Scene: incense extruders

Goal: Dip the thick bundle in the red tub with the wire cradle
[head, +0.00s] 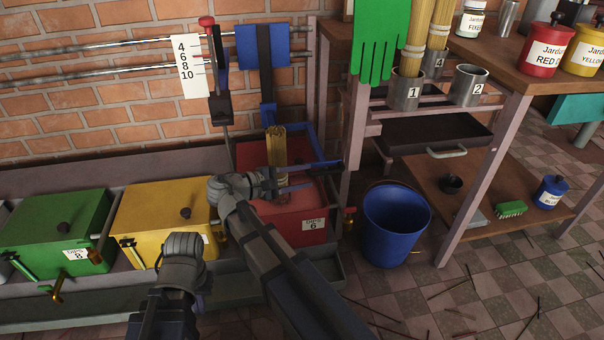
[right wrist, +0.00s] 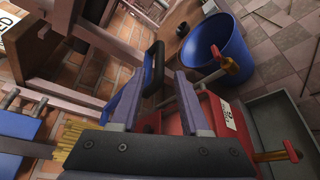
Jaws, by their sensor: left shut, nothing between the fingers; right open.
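The red tub (head: 309,232), labelled DIPS 6, stands at the right end of the row in the head view. The thick bundle (head: 276,148) of tan sticks hangs upright over it in the blue wire cradle (head: 299,135); its lower end is hidden. The cradle's dark handle (right wrist: 154,68) shows in the right wrist view between the fingers of my right gripper (right wrist: 164,75), which is open; contact cannot be told. In the head view my right gripper (head: 303,184) is above the tub. My left gripper (head: 184,245) is shut and empty before the yellow tub.
Yellow (head: 150,217) and green (head: 60,232) lidded tubs stand left of the red one. A blue bucket (head: 396,224) is on the floor to its right, beside a wooden bench (head: 480,80) with numbered cups. A scale card (head: 190,66) and metal rails are above the tubs.

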